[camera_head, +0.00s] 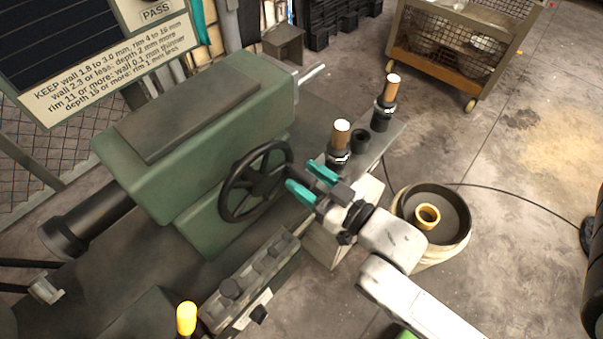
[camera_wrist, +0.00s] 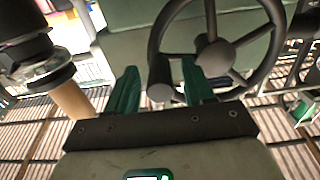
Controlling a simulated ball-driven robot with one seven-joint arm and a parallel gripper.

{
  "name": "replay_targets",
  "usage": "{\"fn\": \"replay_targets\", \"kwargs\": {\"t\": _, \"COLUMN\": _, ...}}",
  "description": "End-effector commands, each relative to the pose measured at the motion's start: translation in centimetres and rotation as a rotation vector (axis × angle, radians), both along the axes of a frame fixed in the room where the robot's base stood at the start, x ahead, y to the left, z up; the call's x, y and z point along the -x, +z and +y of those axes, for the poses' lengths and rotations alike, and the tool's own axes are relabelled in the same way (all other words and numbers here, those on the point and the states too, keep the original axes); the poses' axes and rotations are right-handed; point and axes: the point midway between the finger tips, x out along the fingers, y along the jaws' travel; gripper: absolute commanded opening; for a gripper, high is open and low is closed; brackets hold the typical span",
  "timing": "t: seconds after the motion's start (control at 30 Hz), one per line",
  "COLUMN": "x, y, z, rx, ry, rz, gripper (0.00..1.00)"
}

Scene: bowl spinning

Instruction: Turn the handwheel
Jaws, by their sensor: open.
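The dark spoked handwheel (camera_head: 258,184) is on the side of the green machine housing, and it fills the upper right of the wrist view (camera_wrist: 214,58). Its round crank handle (camera_wrist: 160,80) sticks out toward my gripper. My gripper (camera_head: 308,182), with teal fingers, is open just in front of the wheel's right side. In the head view the fingers partly hide the handle.
Two wood-topped tools (camera_head: 341,134) (camera_head: 393,88) stand upright close behind my gripper; one shows large at left in the wrist view. A bucket (camera_head: 460,235) with a yellow ring stands at right. A yellow lamp (camera_head: 186,318) is at the front. A mesh cart (camera_head: 465,50) stands behind.

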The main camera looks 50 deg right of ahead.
Motion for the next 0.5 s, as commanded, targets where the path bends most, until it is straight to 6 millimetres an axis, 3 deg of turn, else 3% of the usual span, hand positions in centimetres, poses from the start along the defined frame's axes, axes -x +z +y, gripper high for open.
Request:
{"fn": "replay_targets", "kwargs": {"t": 0.3, "x": 5.6, "y": -0.2, "z": 0.4, "rx": -0.001, "ry": 0.0, "rz": 0.004, "gripper": 0.53}}
{"fn": "replay_targets", "kwargs": {"t": 0.5, "x": 7.9, "y": -0.2, "z": 0.6, "rx": -0.001, "ry": 0.0, "rz": 0.004, "gripper": 0.53}}
